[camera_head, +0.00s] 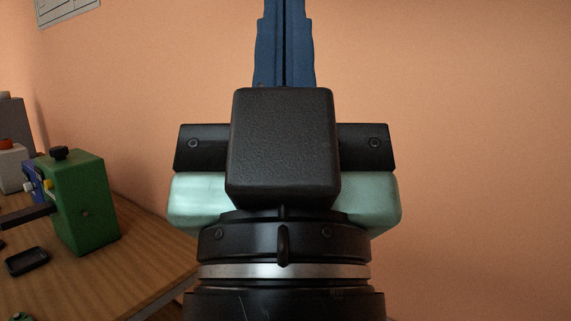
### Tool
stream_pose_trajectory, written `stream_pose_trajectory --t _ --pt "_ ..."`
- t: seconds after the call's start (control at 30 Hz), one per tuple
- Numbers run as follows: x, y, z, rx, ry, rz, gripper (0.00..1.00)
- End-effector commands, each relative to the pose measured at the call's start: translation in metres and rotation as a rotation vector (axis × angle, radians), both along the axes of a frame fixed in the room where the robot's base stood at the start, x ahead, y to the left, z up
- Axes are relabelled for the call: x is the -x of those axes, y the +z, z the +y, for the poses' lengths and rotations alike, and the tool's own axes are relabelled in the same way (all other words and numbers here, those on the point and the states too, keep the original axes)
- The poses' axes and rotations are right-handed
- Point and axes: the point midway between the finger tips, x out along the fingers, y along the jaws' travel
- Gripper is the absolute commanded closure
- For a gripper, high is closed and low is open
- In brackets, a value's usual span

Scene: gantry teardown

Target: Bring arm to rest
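My gripper (285,42) is in the middle of the view, seen from behind, with its blue fingers pointing up and running out of the top edge. The two fingers lie side by side with only a thin dark line between them, so it looks shut. Nothing shows between the fingers, but their tips are cut off by the frame. The black housing and pale green body of my gripper hide what is directly behind them. My gripper is to the right of the table and touches nothing that I can see.
A wooden table (150,262) is at the lower left. On it stand a green block-like part (87,203) with a black knob and dark bar, a small black tray-like piece (27,261), and blue and white parts behind. The orange wall (480,150) on the right is bare.

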Motion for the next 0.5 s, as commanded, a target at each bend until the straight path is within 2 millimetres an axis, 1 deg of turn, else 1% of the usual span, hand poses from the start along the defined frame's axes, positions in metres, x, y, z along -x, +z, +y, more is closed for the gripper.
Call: stream_pose_trajectory --t 0.03,0.17,0.27,0.4,0.5 --pt "0.000 0.024 0.000 -0.001 0.001 0.001 1.00" --pt "-0.001 0.056 0.000 -0.002 0.002 0.002 1.00" --pt "-0.001 0.085 0.000 -0.001 0.003 0.002 1.00" --pt "-0.001 0.130 0.000 -0.002 0.004 0.003 1.00" --pt "-0.001 0.157 0.000 -0.003 0.004 0.003 1.00"
